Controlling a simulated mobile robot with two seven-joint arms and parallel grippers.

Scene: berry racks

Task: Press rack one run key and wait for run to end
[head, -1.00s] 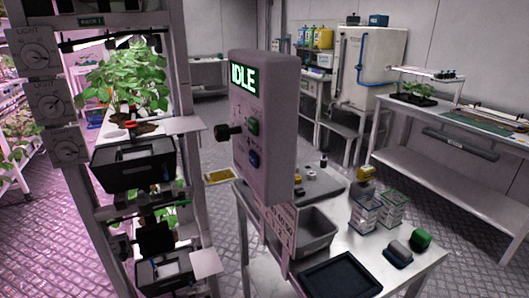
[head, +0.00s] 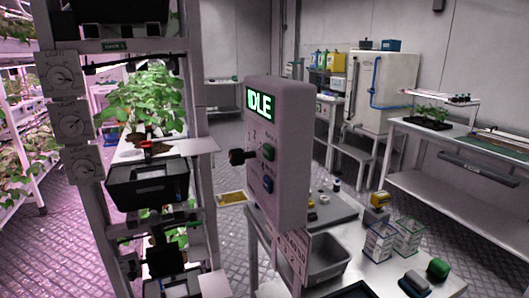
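A grey control box (head: 279,160) stands upright in the middle of the head view, in front of a metal table. The small lettering beside the keys is too small to read. The rack (head: 197,95) with leafy plants stands to the left of the box. Neither of my grippers shows in this view.
The metal table (head: 364,262) right of the box carries a grey bin (head: 322,262), clear containers (head: 379,242) and small blocks. Light dials (head: 65,74) line the rack post. A white cabinet (head: 383,90) and another bench (head: 428,182) stand behind. Patterned floor lies open between.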

